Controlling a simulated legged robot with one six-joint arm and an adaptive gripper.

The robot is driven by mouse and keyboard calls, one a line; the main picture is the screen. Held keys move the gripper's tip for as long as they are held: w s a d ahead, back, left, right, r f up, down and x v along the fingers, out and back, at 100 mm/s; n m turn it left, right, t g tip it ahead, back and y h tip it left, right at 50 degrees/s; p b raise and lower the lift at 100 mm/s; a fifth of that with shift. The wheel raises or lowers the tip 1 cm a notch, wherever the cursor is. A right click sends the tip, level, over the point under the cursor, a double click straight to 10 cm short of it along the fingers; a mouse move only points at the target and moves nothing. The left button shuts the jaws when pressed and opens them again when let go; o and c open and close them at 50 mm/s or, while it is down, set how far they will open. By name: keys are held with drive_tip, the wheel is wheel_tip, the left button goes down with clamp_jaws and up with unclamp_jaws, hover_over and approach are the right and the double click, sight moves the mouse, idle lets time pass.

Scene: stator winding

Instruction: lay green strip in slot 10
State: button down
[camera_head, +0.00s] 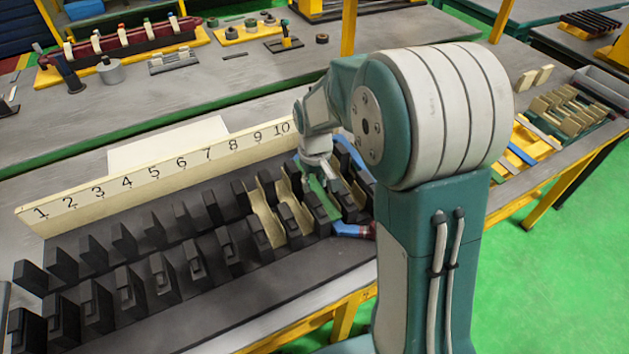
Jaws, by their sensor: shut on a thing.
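The green strip (318,188) lies lengthwise between two rows of dark blocks, near the right end of the stator fixture (160,318). The numbered board (170,168) behind reads 1 to 10, and the strip is close to the 10 end. My gripper (323,178) is down among the blocks, shut on the green strip. The arm comes in from the right. Whether the strip touches the slot floor cannot be told, since blocks and fingers hide part of it.
Cream strips (263,220) lie in slots just left of the green one. A blue piece (352,230) shows at the fixture's right front. More strips stand on the right bench (500,160). The left slots look empty. My upper arm covers the fixture's right end.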

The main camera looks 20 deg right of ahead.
drive_tip(key=shift+f, duration=0.3)
drive_tip(key=shift+c, duration=1.3)
unclamp_jaws()
drive_tip(key=shift+r, duration=0.8)
drive_tip(key=shift+r, duration=3.75)
wheel_tip(320, 180, up, 12)
hover_over(315, 186)
drive_tip(key=s+f+m+t, duration=0.1)
drive_tip(key=s+f+t, duration=0.1)
drive_tip(key=s, duration=0.8)
drive_tip(key=s+f+m+t, duration=0.1)
drive_tip(key=s+t, duration=0.2)
drive_tip(key=s, duration=0.8)
drive_tip(key=shift+s+f+t, duration=0.2)
drive_tip(key=shift+f+t, duration=0.1)
drive_tip(key=shift+f, duration=0.1)
